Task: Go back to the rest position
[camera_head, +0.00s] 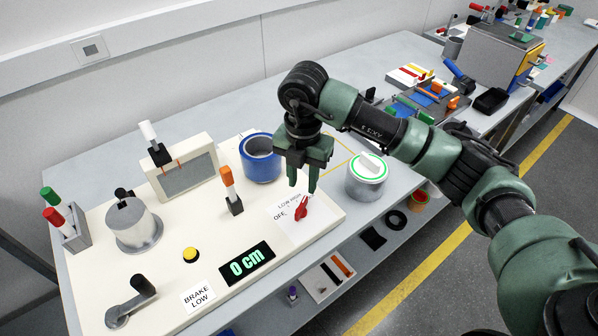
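My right gripper (302,187) hangs pointing down above the cream panel (160,262). Its two green fingers are apart with nothing seen between them. A red pointer knob (301,208) on a white label plate with LOW, HIGH and OFF marks is just below the fingertips; I cannot tell the exact height gap. My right arm reaches in from the lower right across the table. My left gripper is not in view.
The panel holds an orange-topped lever (229,188), a blue cylinder (262,160), a yellow button (191,255), a "0 cm" display (247,263), a crank (128,304) and a metal drum (134,224). A white-lidded pot (367,177) stands right of the gripper. Trays and tools lie behind my arm.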

